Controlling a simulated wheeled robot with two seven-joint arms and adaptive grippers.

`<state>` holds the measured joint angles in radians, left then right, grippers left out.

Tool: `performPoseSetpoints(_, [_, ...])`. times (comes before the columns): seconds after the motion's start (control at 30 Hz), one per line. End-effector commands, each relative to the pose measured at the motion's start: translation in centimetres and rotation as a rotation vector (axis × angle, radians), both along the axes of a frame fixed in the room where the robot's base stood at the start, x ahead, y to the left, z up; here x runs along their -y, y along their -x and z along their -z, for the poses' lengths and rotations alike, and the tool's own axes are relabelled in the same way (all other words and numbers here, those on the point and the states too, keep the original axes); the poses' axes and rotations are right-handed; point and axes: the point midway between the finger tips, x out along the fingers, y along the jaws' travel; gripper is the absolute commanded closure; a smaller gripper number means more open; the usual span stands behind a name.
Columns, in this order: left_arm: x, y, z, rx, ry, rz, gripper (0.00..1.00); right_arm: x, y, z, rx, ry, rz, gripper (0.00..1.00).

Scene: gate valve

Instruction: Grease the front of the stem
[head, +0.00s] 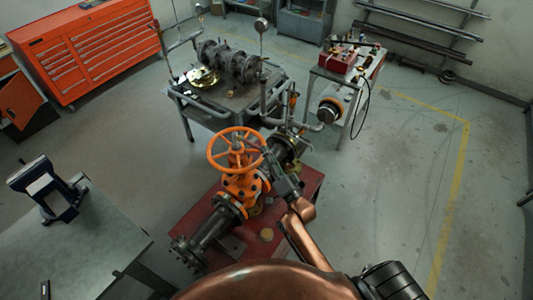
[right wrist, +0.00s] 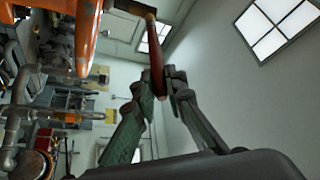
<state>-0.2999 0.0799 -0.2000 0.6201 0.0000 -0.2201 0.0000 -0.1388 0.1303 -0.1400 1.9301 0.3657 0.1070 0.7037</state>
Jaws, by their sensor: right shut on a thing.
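The orange gate valve (head: 240,188) stands on a red bench, with its orange handwheel (head: 222,136) on top. The stem is too small in the head view to make out its surface or any grease. My right gripper (head: 268,152) is beside the valve, to the right of the handwheel. In the right wrist view its fingers (right wrist: 160,82) are shut on a red-handled tool (right wrist: 155,55), which looks like a brush. Its far end reaches up beside an orange valve part (right wrist: 88,35); I cannot tell whether they touch. My left gripper is not in view.
The red bench (head: 312,187) carries the valve and its flanged pipes. A grey cart (head: 190,100) with machinery stands behind it. A small table (head: 373,75) with a red box is at the back right. A grey workbench (head: 85,245) is at the left. Floor at right is clear.

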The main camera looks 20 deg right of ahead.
Motion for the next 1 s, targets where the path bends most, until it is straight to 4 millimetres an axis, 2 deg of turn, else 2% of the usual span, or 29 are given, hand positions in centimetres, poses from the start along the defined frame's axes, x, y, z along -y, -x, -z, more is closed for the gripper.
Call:
performPoseSetpoints(0.03, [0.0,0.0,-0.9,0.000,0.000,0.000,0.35,0.0,0.0,-0.9,0.001,0.000,0.000,1.00])
performPoseSetpoints(0.13, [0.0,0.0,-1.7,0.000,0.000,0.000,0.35,0.0,-0.1,-1.8,0.001,0.000,0.000,1.00])
performPoseSetpoints(0.37, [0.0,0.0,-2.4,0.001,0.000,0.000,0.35,-0.1,-0.2,-2.1,-0.001,0.000,-0.001,1.00])
performPoseSetpoints(0.57, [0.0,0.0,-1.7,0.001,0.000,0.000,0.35,-0.1,-0.2,-1.2,-0.001,0.000,0.000,1.00])
performPoseSetpoints(0.87, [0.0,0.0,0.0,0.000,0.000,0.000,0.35,-0.2,-0.3,1.4,-0.003,0.000,0.000,1.00])
performPoseSetpoints(1.0, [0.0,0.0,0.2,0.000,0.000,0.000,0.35,-0.2,-0.3,1.7,-0.002,0.001,-0.001,1.00])
